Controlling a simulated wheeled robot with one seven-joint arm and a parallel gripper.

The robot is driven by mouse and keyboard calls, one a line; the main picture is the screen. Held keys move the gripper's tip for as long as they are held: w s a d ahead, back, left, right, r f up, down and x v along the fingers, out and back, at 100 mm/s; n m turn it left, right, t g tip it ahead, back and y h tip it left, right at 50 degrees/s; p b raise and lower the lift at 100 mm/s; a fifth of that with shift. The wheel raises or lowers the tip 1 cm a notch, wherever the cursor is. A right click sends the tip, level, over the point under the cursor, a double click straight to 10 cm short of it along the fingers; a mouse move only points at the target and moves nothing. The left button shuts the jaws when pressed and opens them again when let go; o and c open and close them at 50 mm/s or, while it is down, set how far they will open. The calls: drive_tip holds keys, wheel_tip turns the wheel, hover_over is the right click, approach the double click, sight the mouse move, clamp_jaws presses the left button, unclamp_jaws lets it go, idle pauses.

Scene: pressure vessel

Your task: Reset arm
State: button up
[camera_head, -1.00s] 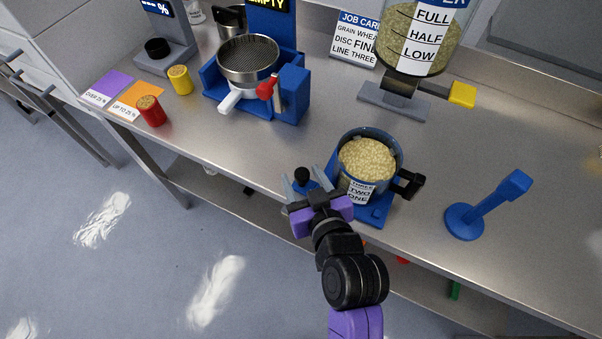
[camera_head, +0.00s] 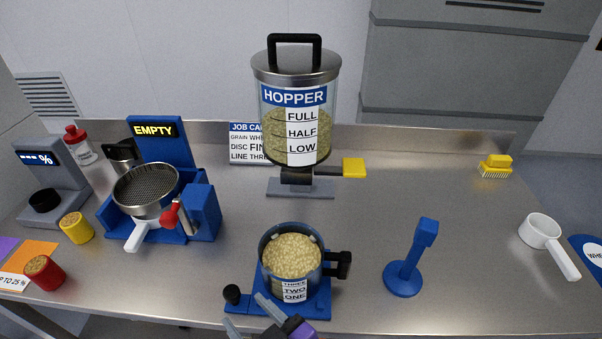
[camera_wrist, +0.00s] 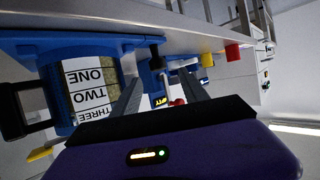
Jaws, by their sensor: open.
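My gripper (camera_head: 250,328) shows at the bottom edge of the head view, just in front of the bench. Its two grey fingers are apart, with nothing between them. They also show spread in the wrist view (camera_wrist: 160,95). The fingers are close to the front of a blue base (camera_head: 238,303) with a black knob (camera_head: 232,293). A clear measuring pot (camera_head: 293,268) of grain marked ONE, TWO, THREE stands on that base, its black handle to the right. I cannot tell whether a finger touches the base. Most of my arm is out of the head view.
A grain hopper (camera_head: 299,105) with a yellow lever stands behind the pot. Left are a sieve (camera_head: 147,188) on a blue stand, yellow (camera_head: 77,228) and red (camera_head: 44,273) cups. Right are a blue post (camera_head: 409,265), a white scoop (camera_head: 541,231) and a brush (camera_head: 496,167). Bench between is clear.

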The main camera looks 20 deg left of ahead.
drive_tip(key=s+d+f+m+t+h, duration=0.3)
drive_tip(key=d+m, duration=0.1)
drive_tip(key=d, duration=0.7)
drive_tip(key=s+d+f+m+t+h, duration=0.2)
drive_tip(key=d+m+h, duration=0.15)
drive_tip(key=d, duration=0.75)
drive_tip(key=s+d+r+m+t+h, duration=0.1)
drive_tip(key=s+d+r+m+h, duration=0.1)
drive_tip(key=s+d, duration=0.5)
drive_tip(key=s+d+r+m+t+h, duration=0.1)
drive_tip(key=s+d+r+m+h, duration=0.1)
drive_tip(key=s+d+r, duration=0.3)
drive_tip(key=shift+s+d+r+t+h, duration=0.25)
drive_tip(key=shift+s+d+t+h, duration=0.2)
drive_tip(key=shift+s+d, duration=0.75)
